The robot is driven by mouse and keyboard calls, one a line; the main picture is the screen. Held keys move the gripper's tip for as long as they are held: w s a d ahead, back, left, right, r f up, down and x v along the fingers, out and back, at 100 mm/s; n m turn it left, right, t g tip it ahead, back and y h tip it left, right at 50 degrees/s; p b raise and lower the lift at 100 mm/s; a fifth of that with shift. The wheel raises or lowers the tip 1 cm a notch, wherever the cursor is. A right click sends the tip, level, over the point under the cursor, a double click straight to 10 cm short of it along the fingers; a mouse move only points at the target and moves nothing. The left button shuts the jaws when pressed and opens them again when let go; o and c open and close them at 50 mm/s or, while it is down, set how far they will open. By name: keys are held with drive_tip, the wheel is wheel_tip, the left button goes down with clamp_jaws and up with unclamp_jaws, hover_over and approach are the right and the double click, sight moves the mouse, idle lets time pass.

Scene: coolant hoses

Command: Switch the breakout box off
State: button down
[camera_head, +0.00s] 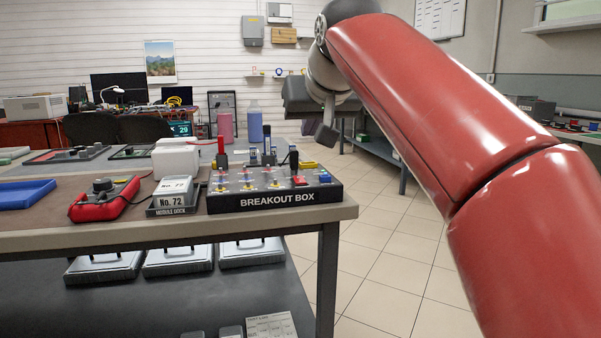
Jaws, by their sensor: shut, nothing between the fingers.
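The breakout box (277,199) is a black box with a grey top and white lettering, near the front right corner of the table. Its top carries a row of colored plugs, a red part (300,181) that looks like a rocker switch, and a blue part (325,177) at the right end. I cannot tell the switch's position at this size. My gripper (326,138) is shut and empty, pointing down. In the picture it is above and right of the box, apart from it.
Left of the box are a module dock (172,203) holding a module marked No. 72, a red meter (104,200) and a blue tray (24,194). Behind it stand upright plugs and pink and blue bottles (255,122). Open tiled floor (400,245) lies right of the table.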

drive_tip(key=b, duration=0.1)
hover_over(299, 181)
drive_tip(key=f, duration=0.4)
drive_tip(key=s+f, duration=0.1)
drive_tip(key=f, duration=0.1)
drive_tip(key=shift+d+f, duration=0.1)
drive_tip(key=shift+f, duration=0.05)
drive_tip(key=shift+w+f+b, duration=0.2)
drive_tip(key=shift+f+b, duration=0.35)
drive_tip(key=shift+f, duration=0.4)
drive_tip(key=shift+w+f+b, duration=0.15)
drive_tip(key=shift+f+b, duration=0.35)
drive_tip(key=shift+f, duration=0.45)
drive_tip(key=shift+r+p, duration=0.1)
drive_tip(key=shift+p, duration=0.3)
drive_tip(key=shift+w+p, duration=0.1)
drive_tip(key=shift+p, duration=0.5)
drive_tip(key=shift+f+g, duration=0.3)
drive_tip(key=shift+w+r, duration=0.1)
drive_tip(key=shift+w+a+r+p, duration=0.2)
drive_tip(key=shift+w+a+p, duration=0.1)
drive_tip(key=shift+w+p, duration=0.4)
